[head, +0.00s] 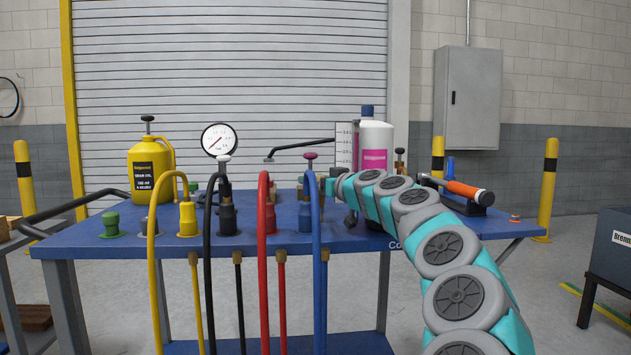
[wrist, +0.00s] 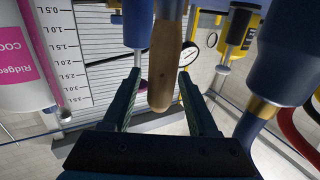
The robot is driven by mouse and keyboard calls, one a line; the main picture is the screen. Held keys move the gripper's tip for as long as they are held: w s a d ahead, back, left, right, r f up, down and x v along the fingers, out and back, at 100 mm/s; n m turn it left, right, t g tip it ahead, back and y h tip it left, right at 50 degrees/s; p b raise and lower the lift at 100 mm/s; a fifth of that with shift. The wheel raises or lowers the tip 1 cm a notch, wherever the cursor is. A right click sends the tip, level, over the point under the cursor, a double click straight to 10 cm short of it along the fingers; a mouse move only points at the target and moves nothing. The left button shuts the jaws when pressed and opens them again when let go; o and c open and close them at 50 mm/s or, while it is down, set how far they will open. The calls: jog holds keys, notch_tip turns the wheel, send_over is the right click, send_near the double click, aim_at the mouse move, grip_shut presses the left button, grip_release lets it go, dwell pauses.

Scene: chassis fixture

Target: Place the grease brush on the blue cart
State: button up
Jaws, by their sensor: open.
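A wooden handle (wrist: 165,62), likely the grease brush's, hangs between my gripper's spread fingers in the wrist view, with clear gaps on both sides. Its upper end runs out of the frame, so the bristles are not seen. My gripper (wrist: 160,95) is open. In the head view my gripper (head: 332,187) is low over the middle of the blue cart (head: 85,243), behind the blue hose. I cannot clearly pick out the brush in the head view.
Yellow, black, red and blue hoses (head: 317,260) stand along the cart's front. A yellow oil can (head: 146,170), a pressure gauge (head: 219,140), a white and pink bottle (head: 376,140) and an orange-handled tool (head: 464,190) stand around.

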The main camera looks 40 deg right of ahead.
jog(key=s+b, duration=0.2)
jog(key=s, duration=1)
jog(key=shift+a, duration=0.45)
jog(key=shift+r, duration=0.1)
